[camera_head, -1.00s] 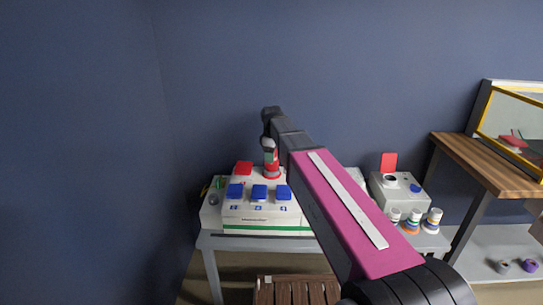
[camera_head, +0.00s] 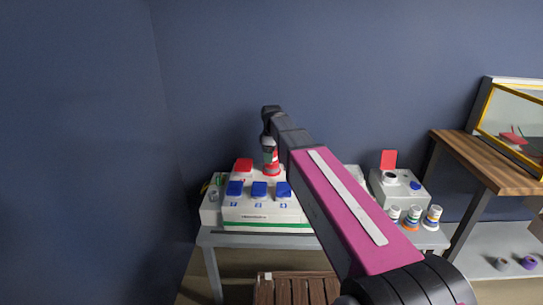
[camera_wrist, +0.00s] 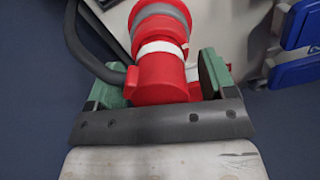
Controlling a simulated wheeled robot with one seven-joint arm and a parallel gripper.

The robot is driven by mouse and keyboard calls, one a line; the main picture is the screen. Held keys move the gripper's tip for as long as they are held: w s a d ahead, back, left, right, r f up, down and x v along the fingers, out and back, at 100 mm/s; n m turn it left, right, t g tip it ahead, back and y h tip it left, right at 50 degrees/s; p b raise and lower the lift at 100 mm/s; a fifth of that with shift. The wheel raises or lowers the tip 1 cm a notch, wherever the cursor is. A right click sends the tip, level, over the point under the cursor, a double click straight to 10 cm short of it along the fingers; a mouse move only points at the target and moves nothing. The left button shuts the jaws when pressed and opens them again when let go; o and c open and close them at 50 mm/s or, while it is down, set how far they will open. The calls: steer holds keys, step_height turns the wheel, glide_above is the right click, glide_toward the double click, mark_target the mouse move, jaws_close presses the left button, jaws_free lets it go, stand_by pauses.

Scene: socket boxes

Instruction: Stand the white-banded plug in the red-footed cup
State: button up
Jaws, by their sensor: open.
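A red cylindrical piece with a white band, which looks like the white-banded plug (camera_wrist: 163,78), sits between the green fingers of my gripper (camera_wrist: 158,82). Beyond the band are a grey ring and more red; I cannot tell whether these belong to the plug or to a holder under it. In the head view my gripper (camera_head: 268,146) points down over the same red piece (camera_head: 271,169), at the back of the white box. The jaws are open around it. I cannot make out the red-footed cup for certain.
The white box (camera_head: 262,215) carries blue lids (camera_head: 260,188) and a red lid (camera_head: 243,165). Right of it, a grey box (camera_head: 403,189) has a raised red lid (camera_head: 389,159), with banded white pieces (camera_head: 413,214) in front. A wooden bench (camera_head: 480,160) stands farther right.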

step_height(320, 180, up, 17)
steer(key=shift+r, duration=0.15)
stand_by(0.8)
stand_by(1.2)
